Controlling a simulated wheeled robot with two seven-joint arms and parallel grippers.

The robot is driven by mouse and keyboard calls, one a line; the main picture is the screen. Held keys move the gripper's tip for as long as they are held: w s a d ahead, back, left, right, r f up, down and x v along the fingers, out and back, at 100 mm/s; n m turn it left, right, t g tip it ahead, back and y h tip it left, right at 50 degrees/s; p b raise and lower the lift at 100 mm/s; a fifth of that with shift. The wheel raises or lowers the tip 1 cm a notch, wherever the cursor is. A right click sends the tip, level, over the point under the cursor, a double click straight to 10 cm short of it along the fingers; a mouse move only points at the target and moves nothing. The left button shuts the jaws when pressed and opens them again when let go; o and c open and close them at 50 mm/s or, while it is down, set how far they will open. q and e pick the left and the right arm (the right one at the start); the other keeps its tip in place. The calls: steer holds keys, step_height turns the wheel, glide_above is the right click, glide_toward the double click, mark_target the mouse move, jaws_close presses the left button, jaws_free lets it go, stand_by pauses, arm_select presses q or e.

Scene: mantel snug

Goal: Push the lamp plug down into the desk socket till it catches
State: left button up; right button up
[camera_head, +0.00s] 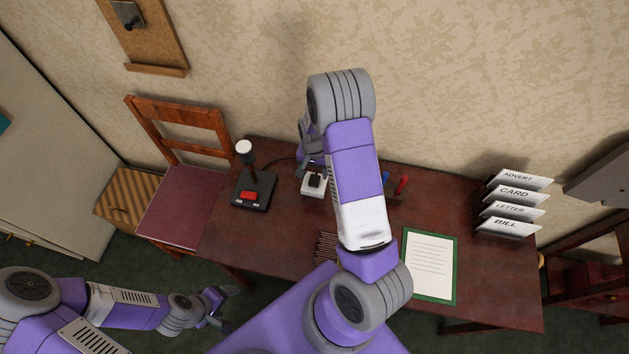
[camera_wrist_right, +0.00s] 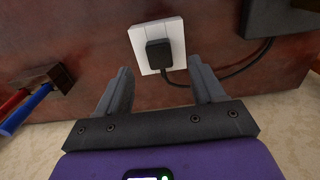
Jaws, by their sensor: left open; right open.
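The white desk socket (camera_head: 307,191) is on the desk behind my right forearm, with the black lamp plug (camera_head: 315,181) at its face. In the right wrist view the socket (camera_wrist_right: 176,31) is a white square plate, and the plug (camera_wrist_right: 157,53) is at its middle with a cable running off right. I cannot tell how deep the plug sits. My right gripper (camera_wrist_right: 162,75) is open and empty, with its fingers pointing at the socket and the plug beyond and between the tips. My left gripper (camera_head: 222,305) is open and empty, low at the left, off the desk.
The black lamp base (camera_head: 254,188) with a red button stands left of the socket. Blue and red handled tools (camera_head: 402,186) in a holder stand to the right. A green-edged sheet (camera_head: 430,262) and a letter rack (camera_head: 510,205) lie further right. A chair (camera_head: 187,205) stands left.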

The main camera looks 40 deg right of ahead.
mark_target(315, 179)
steer(key=f, duration=0.5)
steer(key=shift+w+d+f, duration=0.1)
steer(key=shift+d+f, duration=0.05)
steer(key=shift+d, duration=0.1)
steer(key=c, duration=1.2)
steer(key=shift+o, duration=0.2)
step_height(315, 179, up, 10)
steer(key=shift+p, duration=0.35)
steer(key=shift+f+b, duration=0.5)
steer(key=shift+f, duration=0.95)
